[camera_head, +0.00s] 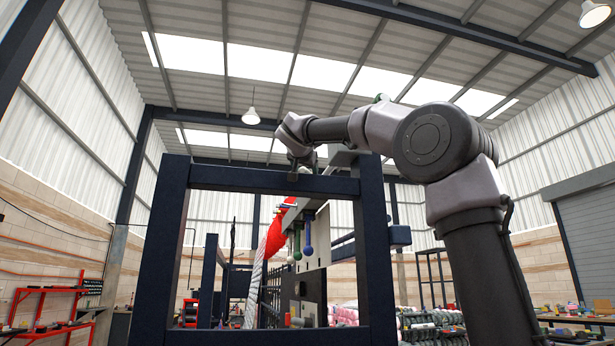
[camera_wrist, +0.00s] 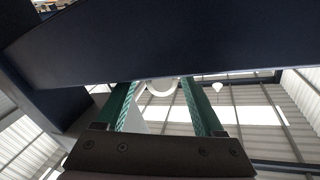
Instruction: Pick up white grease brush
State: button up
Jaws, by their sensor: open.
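A hanging white piece, likely the white grease brush (camera_head: 297,245), shows in the head view with a pale rounded lower end. It hangs between a green one (camera_head: 290,248) and a blue one (camera_head: 308,236) under a slanted grey bar. My gripper (camera_wrist: 158,88) is open; its two green fingers stand apart in the wrist view. A curved white thing (camera_wrist: 160,90) shows between the fingertips; I cannot tell whether it is the brush or how far off it is. In the head view my gripper is above the hanging brushes, mostly hidden at the dark frame's top beam.
A dark blue frame (camera_head: 270,180) with two posts stands in front of the brushes. Its beam (camera_wrist: 160,45) crosses the wrist view close to the fingertips. A red wrapped piece (camera_head: 273,235) hangs left of the brushes. Red shelves (camera_head: 50,300) stand far left.

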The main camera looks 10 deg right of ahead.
grip_shut()
jog(key=shift+r, duration=0.1)
